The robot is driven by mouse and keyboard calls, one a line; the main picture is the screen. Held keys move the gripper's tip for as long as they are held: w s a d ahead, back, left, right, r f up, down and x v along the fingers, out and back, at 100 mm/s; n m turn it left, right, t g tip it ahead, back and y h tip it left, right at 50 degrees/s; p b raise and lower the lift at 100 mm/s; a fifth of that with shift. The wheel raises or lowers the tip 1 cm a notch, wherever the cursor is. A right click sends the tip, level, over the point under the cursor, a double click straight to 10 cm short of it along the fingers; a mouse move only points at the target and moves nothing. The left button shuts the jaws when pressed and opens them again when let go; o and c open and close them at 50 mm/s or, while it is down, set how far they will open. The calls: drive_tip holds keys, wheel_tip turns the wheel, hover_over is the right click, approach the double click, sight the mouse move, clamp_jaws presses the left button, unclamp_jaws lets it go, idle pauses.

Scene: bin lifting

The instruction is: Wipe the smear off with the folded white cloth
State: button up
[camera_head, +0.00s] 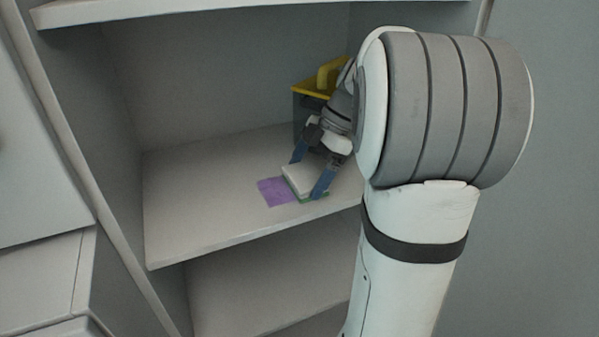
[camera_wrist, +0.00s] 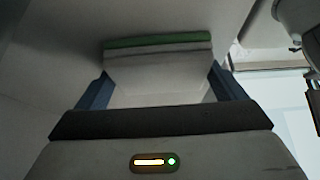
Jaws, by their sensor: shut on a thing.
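The folded white cloth (camera_head: 297,176) has a green edge and is held between the two blue fingers of my gripper (camera_head: 308,180), low over the shelf board. In the wrist view the cloth (camera_wrist: 158,62) fills the space between the fingers of my gripper (camera_wrist: 155,88), with its green layer at the far side. The purple smear (camera_head: 272,190) is on the shelf, showing to the left of the cloth. The cloth hides whatever part of the smear lies under it. I cannot tell whether the cloth touches the board.
A dark bin with a yellow rim and handle (camera_head: 318,84) stands behind my gripper on the same shelf (camera_head: 190,205). The shelf's left part is bare. Another shelf board (camera_head: 130,10) is above and one (camera_head: 250,290) below. A cabinet side panel borders the left.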

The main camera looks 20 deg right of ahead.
sight(257, 200)
drive_tip(key=shift+d, duration=1.05)
drive_tip(key=shift+f, duration=0.1)
drive_tip(key=shift+s+a+f+b, duration=0.1)
drive_tip(key=shift+a+b, duration=0.15)
drive_tip(key=shift+a, duration=0.5)
drive_tip(key=shift+w+a+f+b, duration=0.15)
drive_tip(key=shift+a+b, duration=0.1)
drive_tip(key=shift+a, duration=0.45)
drive_tip(key=shift+s+a+f+b, duration=0.15)
drive_tip(key=shift+a+b, duration=0.1)
drive_tip(key=shift+a, duration=0.5)
drive_tip(key=shift+c, duration=0.6)
drive_tip(key=shift+a+r+b, duration=0.15)
drive_tip(key=shift+a+b, duration=0.15)
drive_tip(key=shift+a, duration=1.5)
drive_tip(key=shift+a+r+b, duration=0.15)
drive_tip(key=shift+a+b, duration=0.1)
drive_tip(key=shift+a, duration=1.5)
drive_tip(key=shift+w+a+r, duration=0.1)
drive_tip(key=shift+w+a, duration=0.05)
drive_tip(key=shift+w, duration=0.05)
drive_tip(key=shift+w+r+p, duration=0.15)
drive_tip(key=shift+w+p, duration=0.25)
drive_tip(key=shift+w, duration=0.65)
drive_tip(key=shift+d+f, duration=0.2)
drive_tip(key=shift+d, duration=1.85)
drive_tip(key=shift+d+f, duration=0.15)
drive_tip(key=shift+d, duration=1.9)
